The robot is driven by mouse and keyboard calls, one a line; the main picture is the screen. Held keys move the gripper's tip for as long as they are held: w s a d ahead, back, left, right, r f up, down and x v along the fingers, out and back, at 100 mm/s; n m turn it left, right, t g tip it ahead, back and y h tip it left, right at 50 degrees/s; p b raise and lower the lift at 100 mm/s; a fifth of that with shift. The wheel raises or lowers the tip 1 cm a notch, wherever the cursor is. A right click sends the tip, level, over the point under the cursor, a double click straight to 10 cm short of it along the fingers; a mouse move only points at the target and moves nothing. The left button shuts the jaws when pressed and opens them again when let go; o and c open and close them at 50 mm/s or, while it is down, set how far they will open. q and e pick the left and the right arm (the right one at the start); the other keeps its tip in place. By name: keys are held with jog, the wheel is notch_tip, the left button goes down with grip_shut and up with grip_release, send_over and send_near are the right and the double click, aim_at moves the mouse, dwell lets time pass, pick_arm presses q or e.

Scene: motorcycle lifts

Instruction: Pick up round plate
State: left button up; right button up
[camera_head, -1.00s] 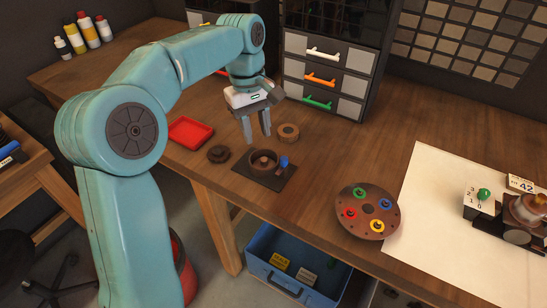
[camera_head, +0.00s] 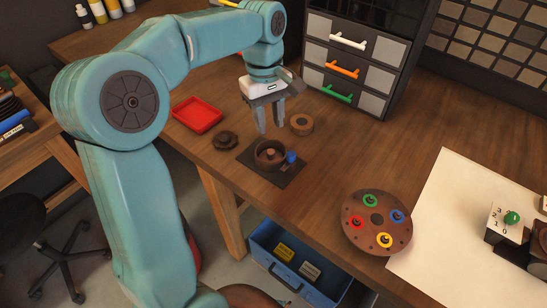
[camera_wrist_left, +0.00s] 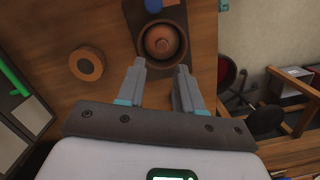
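A round brown plate (camera_head: 377,243) with several coloured rings, red, green, blue and yellow, lies flat on the wooden bench at the right. My left gripper (camera_head: 270,129) is well to its left, pointing down with its fingers apart and nothing between them. A round brown pot-like piece (camera_head: 271,156) sits on a dark square base below and just in front of the fingers. In the left wrist view, my open fingers (camera_wrist_left: 159,72) show below this round piece (camera_wrist_left: 162,43), apart from it. The coloured-ring plate is not visible there. My right gripper is not in view.
A tan ring (camera_head: 301,124), a dark lobed disc (camera_head: 225,140) and a red tray (camera_head: 197,114) lie near the gripper. A drawer unit (camera_head: 352,55) stands behind. A white sheet (camera_head: 455,240) lies at right. A blue bin (camera_head: 300,270) is below the bench edge.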

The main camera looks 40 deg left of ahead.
aim_at(271, 151)
pick_arm(q)
jog(key=shift+s+d+f, duration=0.1)
jog(key=shift+s+f, duration=0.1)
jog(key=shift+f, duration=0.45)
jog(key=shift+s+f, duration=0.15)
jog(key=shift+f, duration=0.45)
jog(key=f, duration=0.5)
jog(key=shift+d, duration=0.35)
jog(key=shift+f, duration=0.35)
grip_shut()
